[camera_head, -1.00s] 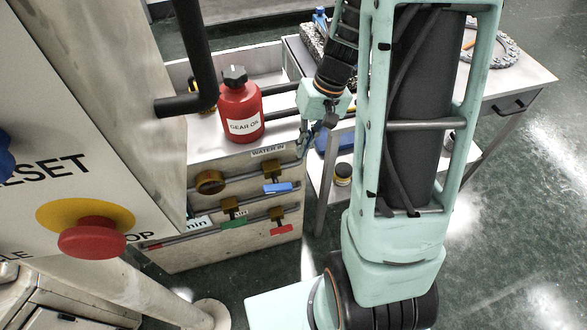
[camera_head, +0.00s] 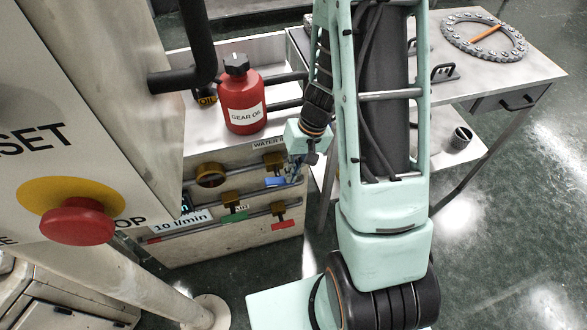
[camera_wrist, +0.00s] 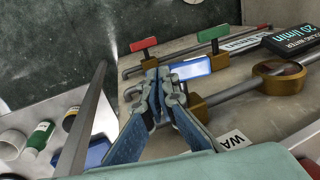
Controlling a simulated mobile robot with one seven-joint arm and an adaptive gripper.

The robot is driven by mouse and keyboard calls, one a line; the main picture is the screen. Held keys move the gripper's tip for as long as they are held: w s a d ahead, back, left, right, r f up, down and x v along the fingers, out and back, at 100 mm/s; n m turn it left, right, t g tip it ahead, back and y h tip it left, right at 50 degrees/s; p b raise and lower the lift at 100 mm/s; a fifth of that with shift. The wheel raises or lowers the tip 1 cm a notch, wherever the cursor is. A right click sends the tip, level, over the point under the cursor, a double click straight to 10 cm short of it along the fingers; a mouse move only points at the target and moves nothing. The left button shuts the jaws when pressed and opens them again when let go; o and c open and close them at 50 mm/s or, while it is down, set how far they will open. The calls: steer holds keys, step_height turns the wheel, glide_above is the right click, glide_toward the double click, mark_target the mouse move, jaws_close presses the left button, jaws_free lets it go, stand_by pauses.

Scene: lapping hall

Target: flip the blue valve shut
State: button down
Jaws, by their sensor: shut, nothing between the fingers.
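The blue valve handle (camera_head: 275,181) is a flat lever below its brass body (camera_head: 273,162) on the upper pipe of the panel, under the WATER IN label. It lies roughly along the pipe. In the wrist view the blue handle (camera_wrist: 190,68) shows just right of the fingertips, with its brass body (camera_wrist: 196,104) below it. My gripper (camera_head: 296,177) is shut and empty, at the right end of the handle in the head view. In the wrist view my gripper (camera_wrist: 160,85) overlaps the handle's left end; I cannot tell whether they touch.
A green handle (camera_head: 235,217) and a red handle (camera_head: 283,225) sit on the lower pipe. A brass ring fitting (camera_head: 210,174) is left of the blue valve. A red GEAR OIL bottle (camera_head: 242,103) stands above the panel. A steel table (camera_head: 480,75) stands at right.

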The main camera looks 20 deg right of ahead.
steer(key=shift+f+b, duration=0.1)
steer(key=shift+b, duration=0.25)
steer(key=shift+d+f+b, duration=0.1)
steer(key=shift+b, duration=0.25)
steer(key=shift+y, duration=0.4)
